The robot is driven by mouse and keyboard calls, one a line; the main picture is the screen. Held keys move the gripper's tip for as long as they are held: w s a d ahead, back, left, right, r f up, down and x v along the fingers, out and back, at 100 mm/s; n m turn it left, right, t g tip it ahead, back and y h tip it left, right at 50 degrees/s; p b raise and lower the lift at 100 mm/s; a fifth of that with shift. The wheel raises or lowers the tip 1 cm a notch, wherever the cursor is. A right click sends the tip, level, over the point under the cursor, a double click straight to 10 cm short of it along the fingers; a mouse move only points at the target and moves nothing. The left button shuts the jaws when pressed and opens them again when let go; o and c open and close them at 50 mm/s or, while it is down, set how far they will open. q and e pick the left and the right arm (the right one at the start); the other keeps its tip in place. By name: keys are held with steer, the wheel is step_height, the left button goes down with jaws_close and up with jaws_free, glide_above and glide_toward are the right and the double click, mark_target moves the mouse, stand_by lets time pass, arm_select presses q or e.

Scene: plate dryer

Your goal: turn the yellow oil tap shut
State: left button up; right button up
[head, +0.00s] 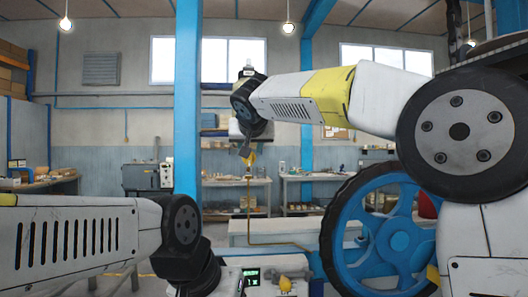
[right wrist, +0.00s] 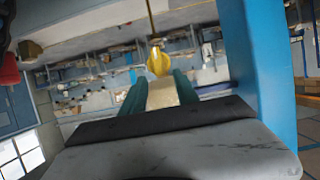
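A yellow oil tap (head: 253,157) sits at the top of a thin yellow pipe in the middle of the head view. It also shows in the right wrist view (right wrist: 159,62), in line with the gap between my right fingertips. My right gripper (head: 245,149) is at the tap, its teal fingers (right wrist: 158,84) apart with nothing held between them. I cannot tell whether a finger touches the tap. My left wrist and dark gripper mount (head: 186,265) are low in the head view; its fingers are not clear.
The yellow pipe (head: 248,200) runs down and bends right. A large blue wheel (head: 400,240) with a black tyre stands at right. A blue post (head: 188,110) rises left of the tap. A machine with a green display (head: 251,276) and another yellow knob (head: 285,283) is low in front.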

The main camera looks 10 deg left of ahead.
steer(key=shift+x, duration=1.7)
steer(key=shift+c, duration=0.5)
jaws_close()
steer(key=shift+s+a+f+n+t+h, duration=0.15)
steer(key=shift+a+f+n+t+h, duration=0.55)
steer(key=shift+n, duration=1.55)
steer(key=shift+s+a+f+n+t+h, duration=0.15)
steer(key=shift+n+t+h, duration=0.9)
steer(key=shift+n, duration=1.15)
steer(key=shift+s+a+f+n+t+h, duration=0.1)
steer(key=shift+a+f+n+t+h, duration=0.55)
steer(key=shift+n, duration=1.6)
steer(key=shift+d+r+h, duration=0.15)
steer(key=shift+d+h, duration=0.15)
steer(key=shift+h, duration=0.1)
